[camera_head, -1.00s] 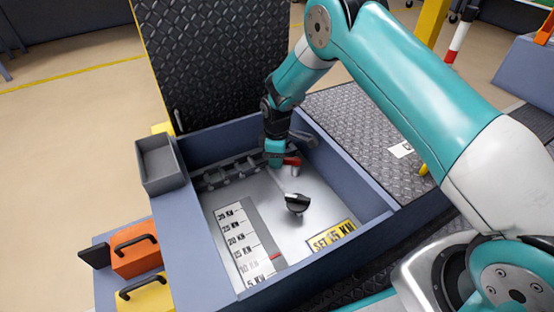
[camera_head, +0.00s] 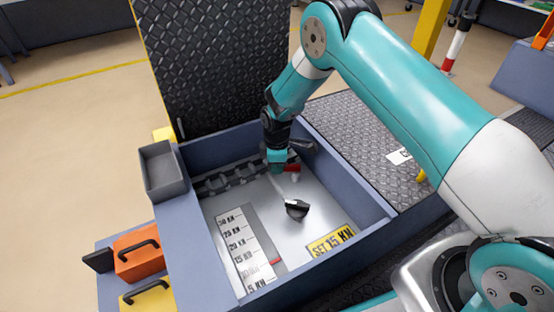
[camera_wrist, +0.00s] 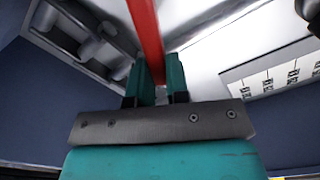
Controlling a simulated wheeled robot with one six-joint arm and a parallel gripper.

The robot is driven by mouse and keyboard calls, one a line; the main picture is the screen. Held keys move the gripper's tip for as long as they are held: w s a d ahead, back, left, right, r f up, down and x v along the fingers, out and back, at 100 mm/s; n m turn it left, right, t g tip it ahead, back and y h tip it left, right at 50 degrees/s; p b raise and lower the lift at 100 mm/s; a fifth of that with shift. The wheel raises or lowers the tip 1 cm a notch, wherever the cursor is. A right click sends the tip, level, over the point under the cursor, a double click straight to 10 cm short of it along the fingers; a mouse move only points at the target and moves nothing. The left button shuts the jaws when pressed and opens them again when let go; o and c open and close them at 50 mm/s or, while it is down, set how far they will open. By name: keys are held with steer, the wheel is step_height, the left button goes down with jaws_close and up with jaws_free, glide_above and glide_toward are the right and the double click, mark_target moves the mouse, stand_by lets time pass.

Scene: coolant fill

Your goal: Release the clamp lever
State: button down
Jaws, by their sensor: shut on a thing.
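The clamp lever is a red bar; in the wrist view the red lever (camera_wrist: 147,32) runs up from between the two teal fingers of my gripper (camera_wrist: 158,82). In the head view only a short red piece of the lever (camera_head: 292,168) shows beside my gripper (camera_head: 276,165); my gripper and wrist hide the rest. My gripper is shut on the lever, inside the blue-grey box near its back wall. Whether the clamp itself is loose or tight cannot be told.
A black knob (camera_head: 296,208) stands on the box floor near the lever. A force scale (camera_head: 240,246) and a yellow "SET 15 KN" label (camera_head: 332,242) lie in front. The box walls (camera_head: 178,235) surround my gripper. A raised tread-plate lid (camera_head: 215,70) stands behind; a grey tray (camera_head: 163,170) sits at left.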

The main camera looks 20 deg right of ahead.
steer(key=shift+s+r+n+p, duration=0.25)
steer(key=shift+s+n+p, duration=0.35)
steer(key=shift+n+p, duration=0.5)
steer(key=shift+s+f+n+p, duration=0.2)
steer(key=shift+s+n+p, duration=0.35)
steer(key=shift+n+p, duration=0.5)
steer(key=c, duration=1.1)
jaws_free()
step_height(320, 180, up, 17)
steer(key=p, duration=0.7)
steer(key=shift+r, duration=0.2)
